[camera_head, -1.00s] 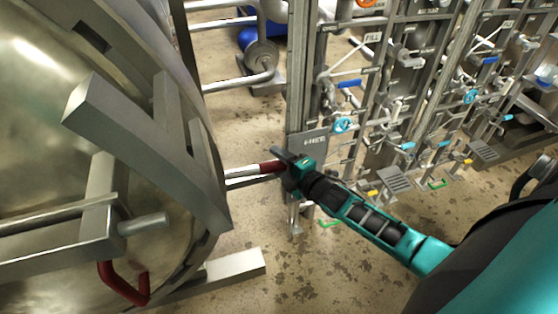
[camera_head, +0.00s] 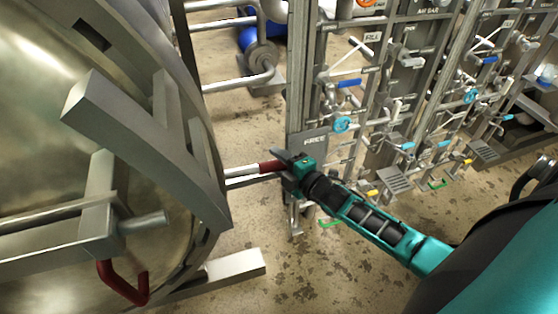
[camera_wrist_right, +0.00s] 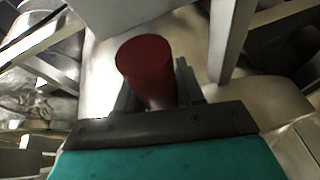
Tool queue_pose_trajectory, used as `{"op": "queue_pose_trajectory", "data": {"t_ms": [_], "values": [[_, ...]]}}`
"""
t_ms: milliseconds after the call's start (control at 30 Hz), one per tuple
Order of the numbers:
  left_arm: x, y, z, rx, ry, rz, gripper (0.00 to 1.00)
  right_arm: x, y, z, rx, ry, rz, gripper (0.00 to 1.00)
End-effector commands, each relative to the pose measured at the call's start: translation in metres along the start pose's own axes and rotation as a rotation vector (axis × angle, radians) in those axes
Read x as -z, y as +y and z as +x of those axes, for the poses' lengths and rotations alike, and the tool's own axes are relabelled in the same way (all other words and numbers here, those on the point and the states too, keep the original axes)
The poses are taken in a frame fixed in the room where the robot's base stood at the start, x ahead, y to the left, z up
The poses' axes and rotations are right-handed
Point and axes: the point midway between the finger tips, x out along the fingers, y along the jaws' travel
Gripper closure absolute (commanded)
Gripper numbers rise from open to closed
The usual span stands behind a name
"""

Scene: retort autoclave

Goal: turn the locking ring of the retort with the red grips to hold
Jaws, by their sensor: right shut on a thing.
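The retort's round metal door (camera_head: 40,110) fills the left of the head view, with the heavy locking ring (camera_head: 175,130) around its edge. A rod with a red grip (camera_head: 270,167) sticks out to the right from the ring side. My right gripper (camera_head: 285,172) is shut on this red grip near its end. In the right wrist view the red grip (camera_wrist_right: 147,65) stands between the two fingers (camera_wrist_right: 158,90). A second red grip, a bent handle (camera_head: 125,285), is low on the door at the left. My left gripper is not in view.
A rack of pipes and valves with blue handwheels (camera_head: 342,124) stands behind and right of my right arm. A post with a grey sign plate (camera_head: 308,142) is close behind the gripper. A metal beam (camera_head: 235,264) lies low. Speckled floor (camera_head: 330,285) is clear below.

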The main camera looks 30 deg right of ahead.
Motion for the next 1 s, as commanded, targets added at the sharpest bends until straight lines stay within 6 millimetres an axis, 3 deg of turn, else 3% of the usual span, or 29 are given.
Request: {"op": "queue_pose_trajectory", "data": {"t_ms": [33,300,567,1000], "values": [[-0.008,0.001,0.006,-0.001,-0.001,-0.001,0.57,-0.001,-0.014,0.001,0.004,0.0,0.011,1.0],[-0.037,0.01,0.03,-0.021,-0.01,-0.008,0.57,0.0,-0.068,0.009,0.001,0.007,0.068,1.0],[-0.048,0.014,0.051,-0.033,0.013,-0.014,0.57,0.001,-0.111,0.018,-0.019,0.019,0.115,1.0],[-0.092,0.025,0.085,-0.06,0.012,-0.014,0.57,0.008,-0.181,0.036,-0.054,0.037,0.197,1.0]]}}
